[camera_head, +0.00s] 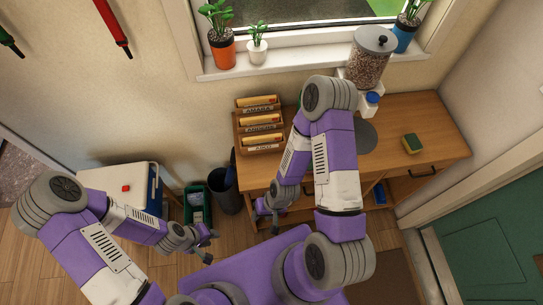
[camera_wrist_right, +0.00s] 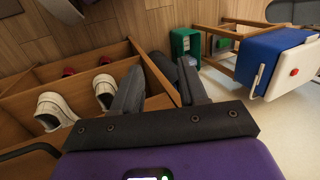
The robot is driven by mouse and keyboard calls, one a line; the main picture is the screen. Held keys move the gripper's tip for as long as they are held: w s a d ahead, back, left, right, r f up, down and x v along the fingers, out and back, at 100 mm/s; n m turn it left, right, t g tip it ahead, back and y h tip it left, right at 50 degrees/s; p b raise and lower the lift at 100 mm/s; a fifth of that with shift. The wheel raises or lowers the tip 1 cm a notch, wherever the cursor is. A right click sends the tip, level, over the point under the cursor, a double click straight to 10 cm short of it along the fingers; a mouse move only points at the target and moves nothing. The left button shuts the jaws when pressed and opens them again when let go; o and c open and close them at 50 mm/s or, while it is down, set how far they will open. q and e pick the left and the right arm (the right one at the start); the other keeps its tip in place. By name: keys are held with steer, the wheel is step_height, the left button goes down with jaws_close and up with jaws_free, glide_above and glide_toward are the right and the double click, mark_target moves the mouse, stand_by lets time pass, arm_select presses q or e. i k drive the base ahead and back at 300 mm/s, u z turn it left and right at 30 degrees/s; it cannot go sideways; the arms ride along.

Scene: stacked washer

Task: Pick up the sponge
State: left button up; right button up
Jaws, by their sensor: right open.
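The sponge (camera_head: 412,144), yellow with a dark green layer, lies on the right part of the wooden desk (camera_head: 440,130) in the head view. My right gripper (camera_head: 266,216) is open and empty near the desk's front edge, well to the left of the sponge and apart from it. In the right wrist view its two dark fingers (camera_wrist_right: 160,85) stand apart with nothing between them; the sponge does not show there. My left gripper (camera_head: 210,245) is low at the left, over the floor, far from the sponge. Its fingers look spread and empty.
A letter rack (camera_head: 260,125), a grain dispenser (camera_head: 370,58) and a small blue-capped container (camera_head: 370,103) stand on the desk. My right arm covers the desk's middle. White shoes (camera_wrist_right: 55,110) sit in a wooden compartment. A dark bin (camera_head: 226,190) and a green crate (camera_head: 197,205) stand left of the desk.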

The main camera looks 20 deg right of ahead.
mark_target(310, 170)
steer(key=u, duration=0.85)
steer(key=k, duration=1.1)
steer(key=z, duration=1.4)
steer(key=i, duration=0.55)
steer(key=u, duration=0.05)
